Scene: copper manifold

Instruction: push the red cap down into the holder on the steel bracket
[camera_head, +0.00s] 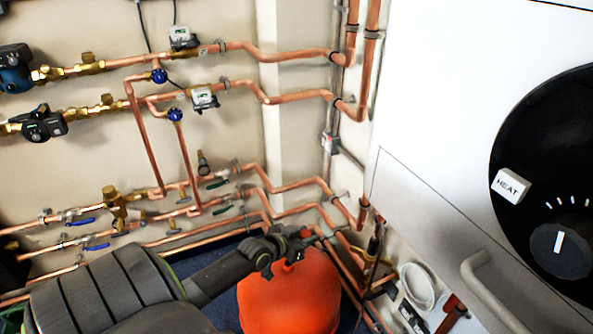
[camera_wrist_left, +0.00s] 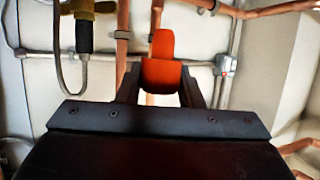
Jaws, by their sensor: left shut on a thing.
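My left gripper (camera_head: 293,240) reaches in over the orange-red tank, among the lower copper pipes. It is shut on the red cap (camera_head: 305,233), a small red piece at its fingertips. In the left wrist view the red cap (camera_wrist_left: 162,72) stands upright between the two dark fingers, with a narrower part on top and a wider block below. I cannot make out the steel bracket or its holder in either view, and I cannot tell whether the cap touches anything beyond the fingers. My right gripper is not in view.
The orange-red tank (camera_head: 290,296) stands below my left gripper. Copper pipes (camera_head: 300,185) with valves run along the wall. A white boiler (camera_head: 440,100) with a black dial panel fills the right side. A grey conduit box (camera_wrist_left: 226,64) shows behind the cap.

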